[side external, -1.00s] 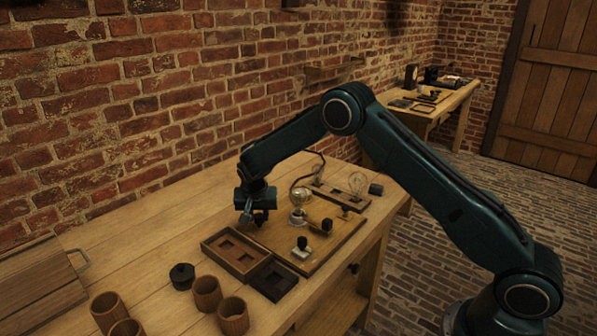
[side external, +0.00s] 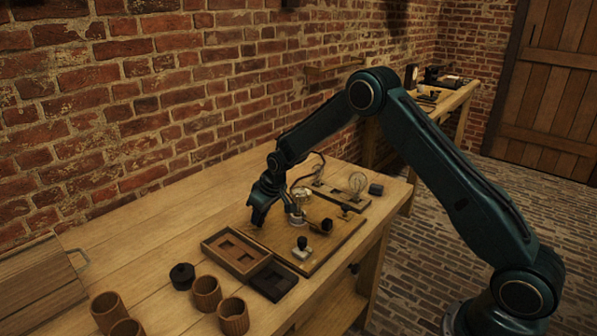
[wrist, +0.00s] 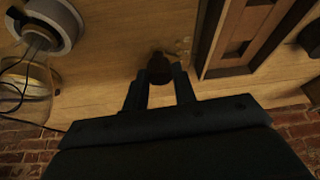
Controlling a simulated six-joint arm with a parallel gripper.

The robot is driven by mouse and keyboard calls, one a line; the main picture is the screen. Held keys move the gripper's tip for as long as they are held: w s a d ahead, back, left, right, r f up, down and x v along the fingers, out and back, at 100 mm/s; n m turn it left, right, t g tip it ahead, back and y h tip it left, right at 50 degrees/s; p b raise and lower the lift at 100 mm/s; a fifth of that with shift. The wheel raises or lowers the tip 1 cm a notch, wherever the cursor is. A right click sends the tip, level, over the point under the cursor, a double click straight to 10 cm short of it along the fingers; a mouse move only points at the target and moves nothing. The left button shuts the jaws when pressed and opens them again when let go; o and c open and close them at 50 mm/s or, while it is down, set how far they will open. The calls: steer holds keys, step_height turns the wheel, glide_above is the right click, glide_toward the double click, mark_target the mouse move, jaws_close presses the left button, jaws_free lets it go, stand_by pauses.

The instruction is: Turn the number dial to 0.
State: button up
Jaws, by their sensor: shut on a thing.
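The number dial (wrist: 160,66) is a small dark round knob on the wooden board, with faint pale marks beside it in the wrist view. The marks are too small to read, so I cannot tell which number it points to. My gripper (wrist: 161,80) is shut on the dial, with one finger on each side of it. In the side view my gripper (side external: 257,222) is low at the left back of the board (side external: 327,253), left of the bulb, and it hides the dial there.
A black knob on a pale base (side external: 302,247) stands in front. A divided wooden tray (side external: 214,244), a dark tray (side external: 273,282) and several brown jars (side external: 206,292) lie at the front left.

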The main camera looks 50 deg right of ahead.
steer(key=n+y, duration=0.1)
steer(key=n, duration=0.3)
steer(key=shift+d+n+g+y, duration=0.2)
steer(key=shift+n+g+y, duration=0.1)
steer(key=shift+y, duration=0.1)
steer(key=shift+w+n+g+y, duration=0.15)
steer(key=shift+n+g+y, duration=0.4)
steer(key=shift+n, duration=1.45)
steer(key=o, duration=1)
steer(key=v, duration=1.4)
steer(key=shift+d+f, duration=0.1)
